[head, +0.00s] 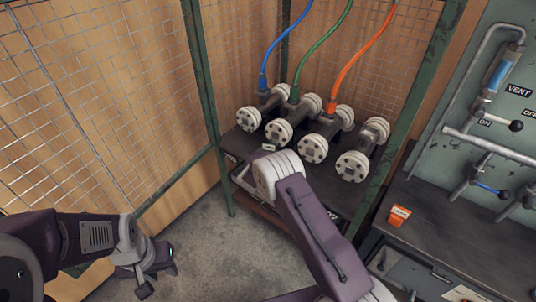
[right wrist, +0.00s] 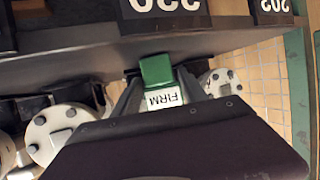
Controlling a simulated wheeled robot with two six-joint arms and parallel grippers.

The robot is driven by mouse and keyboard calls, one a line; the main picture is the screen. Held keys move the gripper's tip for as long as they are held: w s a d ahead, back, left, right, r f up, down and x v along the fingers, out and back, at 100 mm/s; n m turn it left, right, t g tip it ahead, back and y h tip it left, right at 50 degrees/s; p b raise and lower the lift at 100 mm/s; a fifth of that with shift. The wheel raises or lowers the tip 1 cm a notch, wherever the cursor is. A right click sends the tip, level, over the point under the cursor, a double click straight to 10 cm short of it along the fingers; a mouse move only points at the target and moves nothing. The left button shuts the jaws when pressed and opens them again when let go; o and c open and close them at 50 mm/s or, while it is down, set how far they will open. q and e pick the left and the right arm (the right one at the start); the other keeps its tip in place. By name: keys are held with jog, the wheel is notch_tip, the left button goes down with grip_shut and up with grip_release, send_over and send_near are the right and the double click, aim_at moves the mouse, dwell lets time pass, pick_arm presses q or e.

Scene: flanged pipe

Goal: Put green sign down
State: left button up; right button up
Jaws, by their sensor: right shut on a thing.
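The green sign (right wrist: 156,70), with a white "FIRM" label that reads upside down, is between the fingers of my right gripper (right wrist: 158,82) in the right wrist view. The gripper is shut on it. The sign is close to the dark shelf edge; I cannot tell if it touches. In the head view my right wrist is at the front of the low shelf (head: 240,140) with the pipes, and a small pale label (head: 268,147) shows just beyond it. My left gripper (head: 146,270) is low at the left, away from the shelf; its jaw opening is unclear.
Several flanged pipes (head: 313,148) stand on the shelf, with blue, green and orange hoses above. Green frame posts (head: 205,75) and wire mesh enclose it. An orange sign (head: 398,215) sits on the dark bench (head: 450,230) at right, below valve levers. The floor (head: 215,245) is clear.

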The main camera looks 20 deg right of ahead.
jog(key=shift+f, duration=0.2)
jog(key=o, duration=1.4)
jog(key=shift+o, duration=0.2)
jog(key=shift+r, duration=0.1)
